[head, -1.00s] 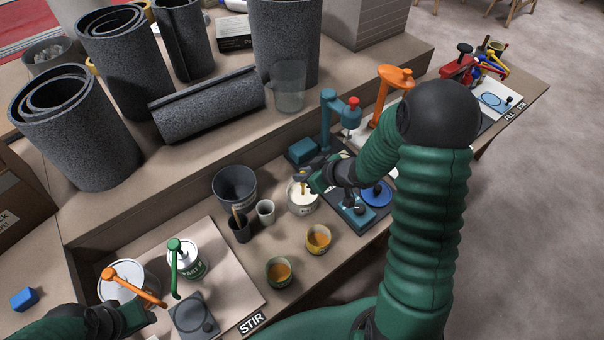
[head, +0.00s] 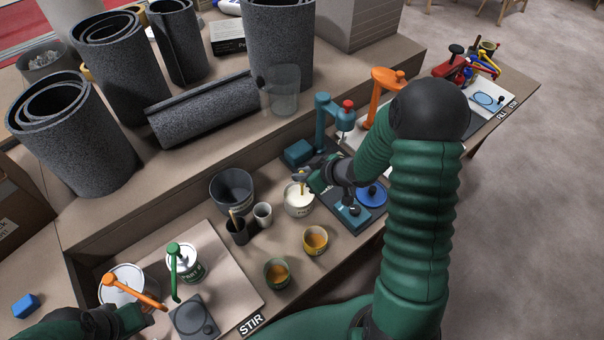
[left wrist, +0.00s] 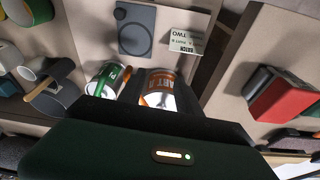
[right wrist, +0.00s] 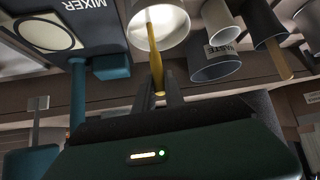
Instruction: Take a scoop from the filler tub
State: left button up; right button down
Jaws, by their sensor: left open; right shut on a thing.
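The filler tub (head: 297,206) is a white round tub with pale filler, on the bench in the middle of the head view. It also shows in the right wrist view (right wrist: 178,33). My right gripper (head: 304,177) is shut on a yellow-handled scoop (right wrist: 152,50). The scoop's far end reaches into the tub's mouth; its tip is hard to make out. My left gripper (head: 143,322) is open and empty at the lower left, near the orange pump (head: 140,287).
A dark waste bucket (head: 231,187), a white cup (head: 263,214) and a dark holder (head: 237,232) stand left of the tub. Two cups (head: 315,241) (head: 277,273) stand in front. The teal mixer (head: 325,120) is close behind right.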

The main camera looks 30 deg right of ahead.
jog(key=shift+r+p, duration=5.25)
jog(key=shift+p, duration=0.35)
jog(key=shift+f, duration=0.1)
jog(key=shift+a, duration=0.1)
